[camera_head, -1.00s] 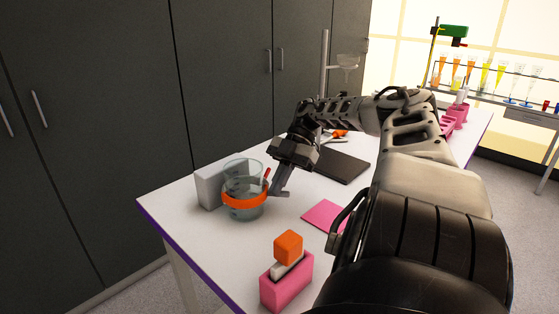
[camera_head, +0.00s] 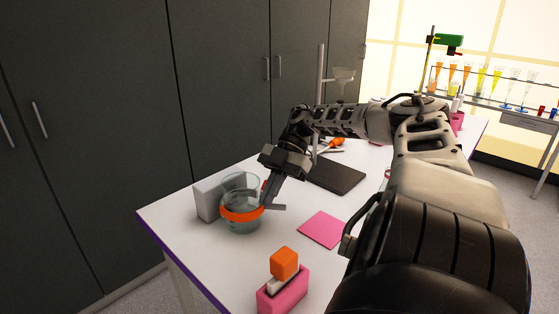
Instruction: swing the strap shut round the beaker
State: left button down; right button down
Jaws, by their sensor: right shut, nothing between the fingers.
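A clear glass beaker (camera_head: 239,187) stands on the white table near its left end, in front of a white block. An orange strap (camera_head: 240,215) runs across the beaker's front at mid-height; its far side is hidden, so I cannot tell whether it is fully closed. My right gripper (camera_head: 270,205) points down at the beaker's right side, close to the strap's right end. Its fingers are shut with nothing between them. I cannot tell whether they touch the strap. My left gripper is out of view.
The white block (camera_head: 206,201) is behind the beaker's left side. A pink holder (camera_head: 284,292) with an orange-topped item (camera_head: 284,263) stands at the front. A pink square (camera_head: 321,229) and a dark slab (camera_head: 336,176) lie to the right. The table's front-left corner is clear.

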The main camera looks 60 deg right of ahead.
jog(key=d+r, duration=0.1)
jog(key=w+d+r+b, duration=0.1)
jog(key=shift+w+d+r, duration=0.1)
jog(key=shift+d+r, duration=0.15)
jog(key=shift+d, duration=0.05)
pick_arm(q)
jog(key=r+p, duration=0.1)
jog(key=p, duration=0.2)
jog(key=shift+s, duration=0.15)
pick_arm(e)
jog(key=d+r, duration=0.1)
jog(key=w+d+r, duration=0.1)
jog(key=d+r, duration=0.1)
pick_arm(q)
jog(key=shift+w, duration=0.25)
pick_arm(e)
jog(key=shift+f, duration=0.1)
